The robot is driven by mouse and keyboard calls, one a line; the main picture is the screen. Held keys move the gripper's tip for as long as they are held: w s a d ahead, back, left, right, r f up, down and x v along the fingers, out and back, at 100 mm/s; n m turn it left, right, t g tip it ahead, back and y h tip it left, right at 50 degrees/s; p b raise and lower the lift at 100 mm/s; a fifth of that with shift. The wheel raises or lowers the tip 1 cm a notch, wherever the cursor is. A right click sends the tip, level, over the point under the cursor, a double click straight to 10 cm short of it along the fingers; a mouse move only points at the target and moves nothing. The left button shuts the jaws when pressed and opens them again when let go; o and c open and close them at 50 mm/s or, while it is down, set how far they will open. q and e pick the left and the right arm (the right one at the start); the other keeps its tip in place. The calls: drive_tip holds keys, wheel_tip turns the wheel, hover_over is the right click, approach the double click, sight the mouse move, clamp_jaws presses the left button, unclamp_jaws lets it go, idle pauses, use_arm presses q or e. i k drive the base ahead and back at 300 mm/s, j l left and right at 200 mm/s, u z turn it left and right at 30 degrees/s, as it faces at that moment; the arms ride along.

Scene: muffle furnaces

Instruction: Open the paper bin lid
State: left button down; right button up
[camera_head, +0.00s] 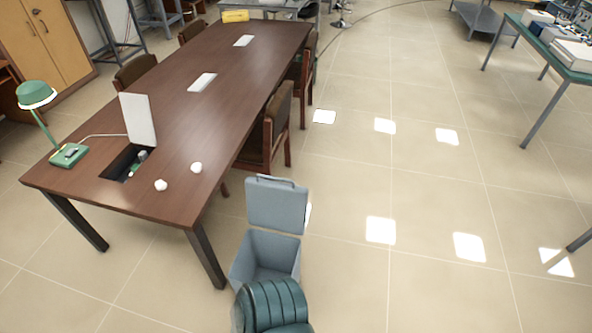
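The paper bin (268,256) is a grey, box-shaped bin on the floor at the bottom middle, beside the near right corner of the long table. Its grey lid (277,204) stands up nearly vertical at the bin's far edge, with a thin dark handle or bar at its top. The bin's mouth is uncovered and I see into its inside. A dark teal ribbed shape (272,304) hides the bin's near lower part; I cannot tell what it is. Neither of my grippers is in view.
The long brown table (185,125) holds a green lamp (37,94), an upright white panel (138,119) and two small white crumpled balls (196,168). A chair (272,130) stands at its right side. The tiled floor right of the bin is clear up to a green-topped bench (552,60).

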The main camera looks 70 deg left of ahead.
sight(274, 205)
drive_tip(key=i+j+u, duration=0.1)
drive_tip(key=i+u, duration=0.5)
drive_tip(key=u, duration=0.15)
drive_tip(key=i+l+u, duration=0.1)
drive_tip(key=i+u, duration=0.3)
drive_tip(key=i+l+u, duration=0.15)
drive_tip(key=u, duration=0.2)
drive_tip(key=i, duration=0.05)
